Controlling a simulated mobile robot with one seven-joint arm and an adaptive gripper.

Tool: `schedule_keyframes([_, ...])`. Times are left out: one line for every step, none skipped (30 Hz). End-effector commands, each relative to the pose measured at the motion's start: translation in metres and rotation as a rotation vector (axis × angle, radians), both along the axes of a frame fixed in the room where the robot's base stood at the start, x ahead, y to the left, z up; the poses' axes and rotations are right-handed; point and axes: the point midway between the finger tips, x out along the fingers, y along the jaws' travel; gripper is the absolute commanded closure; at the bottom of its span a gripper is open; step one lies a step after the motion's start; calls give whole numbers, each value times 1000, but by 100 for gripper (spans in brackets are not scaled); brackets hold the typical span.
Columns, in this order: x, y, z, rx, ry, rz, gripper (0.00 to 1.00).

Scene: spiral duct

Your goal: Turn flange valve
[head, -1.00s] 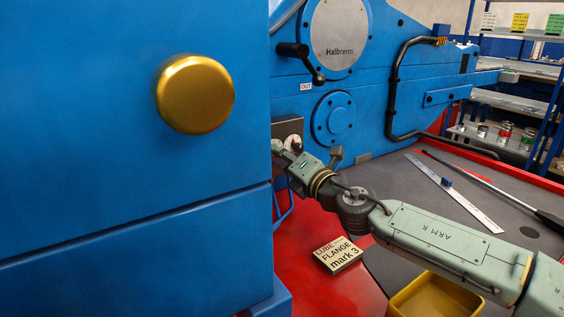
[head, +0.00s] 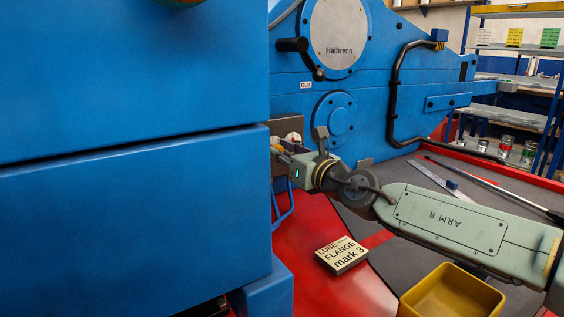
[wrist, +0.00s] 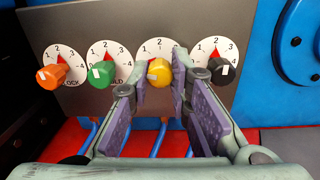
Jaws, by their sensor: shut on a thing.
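In the wrist view a dark panel (wrist: 98,22) carries a row of numbered dials with an orange knob (wrist: 52,76), a green knob (wrist: 103,71), a yellow knob (wrist: 158,71) and a black knob (wrist: 222,71). My gripper (wrist: 161,75) is shut on the yellow knob, one purple-padded finger on each side. The knob's white mark faces left; the finger hides part of its dial and any label below. In the head view my gripper (head: 279,152) reaches the panel, partly hidden by the blue housing. A sign (head: 342,254) on the red surface reads "LUBE FLANGE mark 3".
The blue housing (head: 130,220) fills the left of the head view. A yellow bin (head: 450,290) stands below my arm. A ruler (head: 440,180) and rod lie on the grey bench.

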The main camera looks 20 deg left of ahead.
Motion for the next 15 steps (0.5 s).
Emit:
schedule_keyframes([0,0,-5,-22,-24,1,100])
schedule_keyframes([0,0,-4,-34,-40,1,100])
schedule_keyframes([0,0,-4,-49,-60,1,100])
schedule_keyframes([0,0,-4,-59,-73,1,100])
schedule_keyframes([0,0,-3,-69,-85,0,100])
schedule_keyframes([0,0,-3,-81,-100,1,100])
schedule_keyframes([0,0,-3,-88,-110,1,100])
schedule_keyframes([0,0,-3,-97,-120,1,100])
schedule_keyframes([0,0,-3,-106,-131,2,100])
schedule_keyframes([0,0,-3,-112,-139,2,100])
schedule_keyframes([0,0,-3,-117,-145,2,100])
schedule_keyframes([0,0,-2,-124,-153,2,100])
schedule_keyframes([0,0,-2,-127,-157,2,100])
schedule_keyframes([0,0,-2,-131,-162,2,100])
schedule_keyframes([0,0,-2,-135,-167,2,100])
